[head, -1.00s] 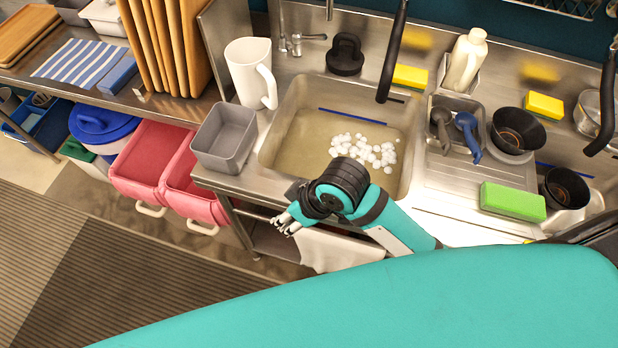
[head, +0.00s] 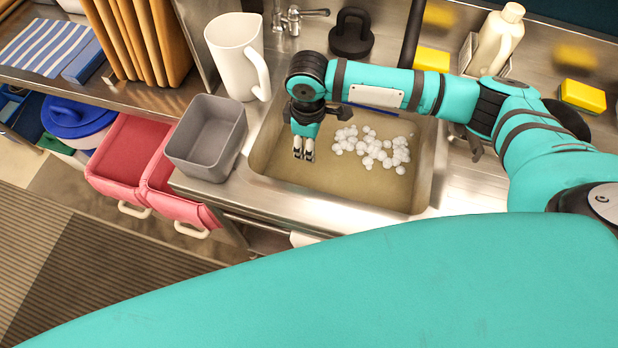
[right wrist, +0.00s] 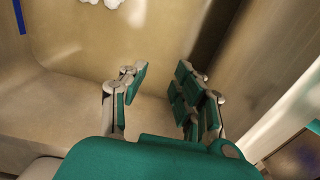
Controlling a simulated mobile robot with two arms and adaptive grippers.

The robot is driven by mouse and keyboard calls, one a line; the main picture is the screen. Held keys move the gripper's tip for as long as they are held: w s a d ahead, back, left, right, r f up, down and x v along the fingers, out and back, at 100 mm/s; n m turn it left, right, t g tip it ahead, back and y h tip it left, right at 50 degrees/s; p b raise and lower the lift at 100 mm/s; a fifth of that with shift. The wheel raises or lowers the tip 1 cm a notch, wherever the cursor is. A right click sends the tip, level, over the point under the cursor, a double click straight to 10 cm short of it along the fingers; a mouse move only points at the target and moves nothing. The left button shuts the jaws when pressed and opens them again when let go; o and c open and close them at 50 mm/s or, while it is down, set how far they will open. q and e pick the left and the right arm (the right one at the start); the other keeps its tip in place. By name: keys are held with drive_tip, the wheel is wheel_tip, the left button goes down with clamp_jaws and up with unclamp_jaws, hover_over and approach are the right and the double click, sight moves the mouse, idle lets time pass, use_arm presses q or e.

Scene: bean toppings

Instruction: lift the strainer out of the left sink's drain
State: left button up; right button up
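A steel sink basin (head: 400,198) lies below my right arm, with murky tan water or a tan bottom. It also fills much of the right wrist view (right wrist: 60,55). No strainer or drain can be made out in either view. A clump of small white pieces (head: 372,150) is in the sink, right of my right gripper (head: 304,152). The gripper points down over the left part of the basin. In the right wrist view its fingers (right wrist: 160,88) are apart with nothing between them. My left gripper is not in view.
A grey tub (head: 205,150) and a white pitcher (head: 235,60) stand left of the sink. A black plunger-like object (head: 350,35) stands behind it. A white bottle (head: 497,38) and yellow sponges (head: 583,96) are at the back right. Pink bins (head: 125,155) are below left.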

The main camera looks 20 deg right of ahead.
drive_tip(key=f, duration=0.2)
hover_over(310, 177)
wheel_tip(310, 177, down, 6)
drive_tip(key=f, duration=0.5)
drive_tip(key=shift+s+a, duration=0.1)
drive_tip(key=shift+a, duration=0.15)
drive_tip(key=shift+f, duration=0.5)
drive_tip(key=f, duration=0.4)
drive_tip(key=shift+d+f+p, duration=0.2)
drive_tip(key=shift+f+p, duration=0.15)
drive_tip(key=shift+p, duration=0.05)
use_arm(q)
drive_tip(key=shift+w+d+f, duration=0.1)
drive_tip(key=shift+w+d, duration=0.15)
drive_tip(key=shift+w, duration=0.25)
use_arm(e)
clamp_jaws()
